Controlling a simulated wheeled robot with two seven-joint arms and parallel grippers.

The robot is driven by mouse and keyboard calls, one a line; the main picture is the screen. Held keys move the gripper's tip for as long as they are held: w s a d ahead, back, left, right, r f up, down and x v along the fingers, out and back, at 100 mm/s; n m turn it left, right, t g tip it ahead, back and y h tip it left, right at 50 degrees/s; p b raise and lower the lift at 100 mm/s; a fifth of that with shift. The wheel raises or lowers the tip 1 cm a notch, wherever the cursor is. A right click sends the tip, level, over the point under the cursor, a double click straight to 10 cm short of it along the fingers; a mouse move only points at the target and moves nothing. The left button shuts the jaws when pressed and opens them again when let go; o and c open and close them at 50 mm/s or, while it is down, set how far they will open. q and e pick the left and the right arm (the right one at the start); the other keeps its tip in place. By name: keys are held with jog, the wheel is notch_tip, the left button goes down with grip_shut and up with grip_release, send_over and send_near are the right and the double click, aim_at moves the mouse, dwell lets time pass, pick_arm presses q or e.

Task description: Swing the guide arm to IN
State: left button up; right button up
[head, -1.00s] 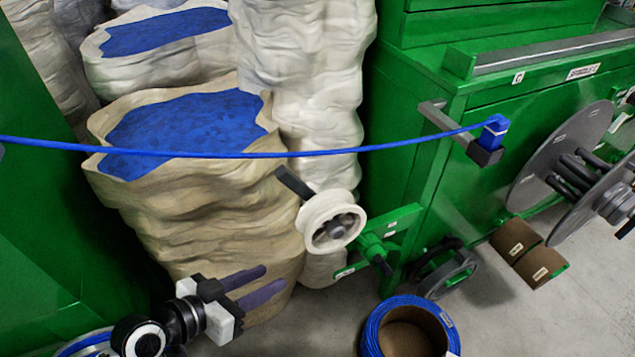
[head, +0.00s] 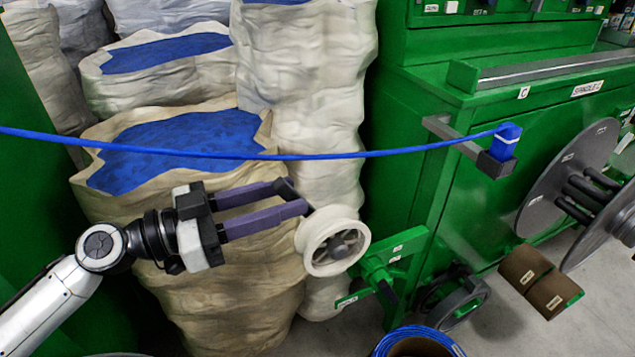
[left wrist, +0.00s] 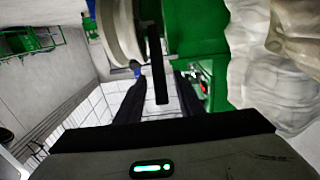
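The guide arm is a green bracket (head: 385,262) on the front of the green machine. It carries a cream pulley wheel (head: 312,240) with a dark hub. A black handle (head: 285,187) sticks out up and left from the wheel; it also shows in the left wrist view (left wrist: 157,68). My left gripper (head: 291,196) is open, its two purple fingers at the handle. In the left wrist view the handle appears between the fingers (left wrist: 158,92), with gaps on both sides. Any IN mark cannot be read. My right gripper is not in view.
A blue cable (head: 330,156) runs across to a blue block in a holder (head: 496,163) on a grey bar. Sacks of blue pellets (head: 180,140) stand behind my left arm. A grey reel (head: 570,175) is at right, with a blue cable coil (head: 415,338) at the bottom.

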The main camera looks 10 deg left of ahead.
aim_at(298, 193)
pick_arm(q)
jog(key=p+x, duration=0.1)
jog(key=x, duration=0.4)
jog(key=shift+w+d+r+p, duration=0.1)
jog(key=shift+p, duration=0.25)
jog(key=shift+w+d, duration=0.25)
jog(key=shift+d, duration=0.15)
grip_shut()
